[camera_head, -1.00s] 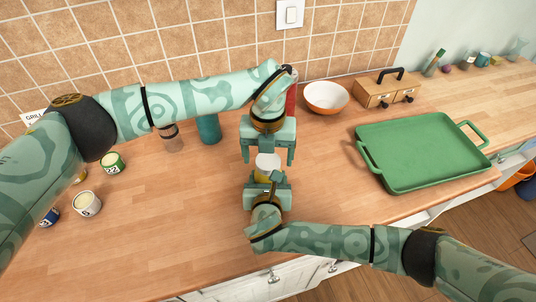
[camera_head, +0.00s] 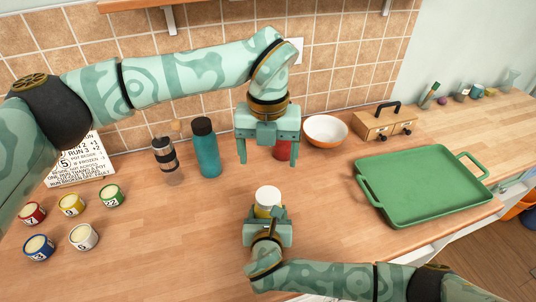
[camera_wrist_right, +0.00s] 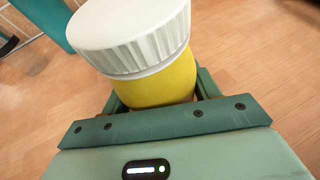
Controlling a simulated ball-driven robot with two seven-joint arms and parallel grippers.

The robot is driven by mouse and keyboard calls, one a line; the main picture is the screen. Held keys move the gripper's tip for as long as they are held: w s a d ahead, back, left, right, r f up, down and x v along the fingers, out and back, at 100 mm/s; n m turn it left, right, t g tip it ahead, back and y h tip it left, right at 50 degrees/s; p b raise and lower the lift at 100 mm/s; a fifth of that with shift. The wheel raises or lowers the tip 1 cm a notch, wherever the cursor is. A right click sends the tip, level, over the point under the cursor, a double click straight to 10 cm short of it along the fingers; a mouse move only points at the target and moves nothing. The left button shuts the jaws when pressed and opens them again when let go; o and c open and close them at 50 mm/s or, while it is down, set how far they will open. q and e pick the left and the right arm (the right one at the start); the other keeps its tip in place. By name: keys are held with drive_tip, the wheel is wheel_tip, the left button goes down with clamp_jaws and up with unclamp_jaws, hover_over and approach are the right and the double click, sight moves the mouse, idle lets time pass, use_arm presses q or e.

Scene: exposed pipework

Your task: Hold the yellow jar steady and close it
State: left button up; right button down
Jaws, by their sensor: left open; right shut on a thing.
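The yellow jar (camera_head: 262,211) stands on the wooden counter with a white lid (camera_head: 268,195) on top. In the right wrist view the yellow body (camera_wrist_right: 160,82) and the ribbed white lid (camera_wrist_right: 130,38) are large and close; the lid sits on the jar's mouth, but I cannot tell how tightly. My right gripper (camera_head: 266,216) is shut around the jar's body from the near side. My left gripper (camera_head: 270,160) is open and empty, pointing down, above and beyond the jar, clear of the lid.
A teal bottle (camera_head: 205,148) and a dark-banded glass jar (camera_head: 165,155) stand at the back left. Several numbered tins, including a green one (camera_head: 111,195), are at left. A red container (camera_head: 283,150), a bowl (camera_head: 326,131) and a green tray (camera_head: 425,190) are beyond and right.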

drive_tip(key=shift+c, duration=1.5)
unclamp_jaws()
drive_tip(key=p+v, duration=0.3)
drive_tip(key=v, duration=1.3)
drive_tip(key=shift+s+r+p, duration=0.1)
drive_tip(key=shift+p, duration=0.3)
